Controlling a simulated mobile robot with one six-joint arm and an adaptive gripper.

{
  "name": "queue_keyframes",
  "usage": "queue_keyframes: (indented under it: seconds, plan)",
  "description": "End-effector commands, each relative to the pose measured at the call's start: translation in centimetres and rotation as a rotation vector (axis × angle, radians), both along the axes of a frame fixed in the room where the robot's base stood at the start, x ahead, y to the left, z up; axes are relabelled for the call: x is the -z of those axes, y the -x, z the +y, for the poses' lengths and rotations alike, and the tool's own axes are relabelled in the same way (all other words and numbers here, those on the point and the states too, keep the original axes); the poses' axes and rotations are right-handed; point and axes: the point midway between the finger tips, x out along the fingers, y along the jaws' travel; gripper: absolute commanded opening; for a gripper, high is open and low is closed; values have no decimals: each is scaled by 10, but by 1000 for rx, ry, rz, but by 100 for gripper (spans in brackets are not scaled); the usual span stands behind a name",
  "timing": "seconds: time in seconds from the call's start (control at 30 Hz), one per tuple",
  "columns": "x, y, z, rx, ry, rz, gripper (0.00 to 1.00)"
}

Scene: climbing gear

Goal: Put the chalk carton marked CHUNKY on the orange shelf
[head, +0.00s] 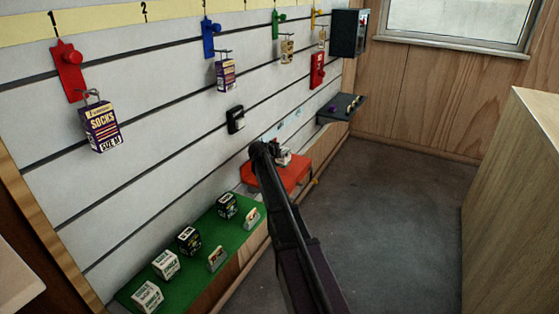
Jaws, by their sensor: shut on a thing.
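The orange shelf (262,174) juts from the slatted wall in the middle of the head view. My gripper (281,153) is over this shelf, small and partly hidden behind the end of my dark arm. It is shut on a small white and dark carton (285,160), whose marking is too small to read. I cannot tell whether this carton touches the shelf top. Several more cartons stand on the green shelf (190,279) at the lower left, among them a white one (148,297) and a dark one (227,206).
A dark shelf (338,113) with small items lies beyond the orange one. Sock boxes (101,127) hang on hooks along the wall. A black holder (235,120) is fixed above the orange shelf. A wooden counter (515,200) stands at the right, with clear grey floor (400,210) between.

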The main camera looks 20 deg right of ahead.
Motion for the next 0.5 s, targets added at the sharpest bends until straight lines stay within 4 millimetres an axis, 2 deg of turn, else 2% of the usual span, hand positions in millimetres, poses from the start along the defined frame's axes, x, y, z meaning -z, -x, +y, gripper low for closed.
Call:
queue_keyframes:
  seconds: [0.03, 0.13, 0.5]
  plan:
    - [1, -9, -1, 0, 0, 0, 16]
    - [2, -16, -1, 0, 0, 0, 16]
    - [2, -17, -2, 1, 0, 0, 16]
